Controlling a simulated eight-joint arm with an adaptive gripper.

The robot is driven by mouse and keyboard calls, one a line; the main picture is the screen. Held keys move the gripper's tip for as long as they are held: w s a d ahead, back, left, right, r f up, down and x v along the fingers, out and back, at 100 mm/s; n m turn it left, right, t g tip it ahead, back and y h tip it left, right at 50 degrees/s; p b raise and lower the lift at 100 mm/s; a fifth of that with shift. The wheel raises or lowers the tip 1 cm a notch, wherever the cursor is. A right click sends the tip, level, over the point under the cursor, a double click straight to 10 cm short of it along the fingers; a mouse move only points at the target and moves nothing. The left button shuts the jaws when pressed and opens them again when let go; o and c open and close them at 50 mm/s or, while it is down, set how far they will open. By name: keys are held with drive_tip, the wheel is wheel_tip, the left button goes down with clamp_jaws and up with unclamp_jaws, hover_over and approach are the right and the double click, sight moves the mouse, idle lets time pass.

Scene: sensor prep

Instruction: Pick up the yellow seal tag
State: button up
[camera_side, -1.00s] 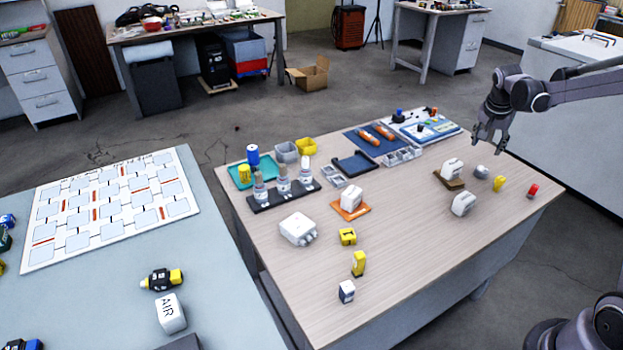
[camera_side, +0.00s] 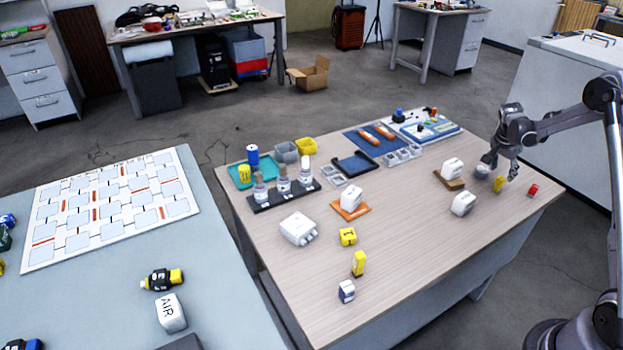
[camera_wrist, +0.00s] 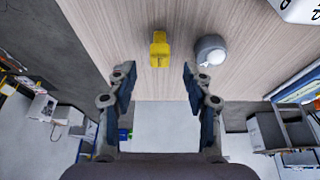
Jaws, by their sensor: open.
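A small yellow tag (camera_side: 497,184) stands near the right edge of the wooden table; I take it to be the yellow seal tag. In the wrist view the yellow tag (camera_wrist: 159,49) lies ahead of my gripper (camera_wrist: 156,80), roughly centred between the fingertips but beyond them. My gripper (camera_side: 502,172) is low over the table at the tag in the side view, with its fingers spread and empty. I cannot tell its exact height above the tabletop. Other yellow pieces (camera_side: 348,236) (camera_side: 358,263) stand at the table's front middle.
A grey round object (camera_wrist: 210,50) sits close to the tag's right in the wrist view. A red piece (camera_side: 532,190) stands to the tag's right in the side view. White blocks (camera_side: 463,203) stand to its left. The tabletop (camera_side: 420,250) in front is clear.

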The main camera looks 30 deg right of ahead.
sight(502, 178)
drive_tip(key=shift+x, duration=2.5)
drive_tip(key=c, duration=0.8)
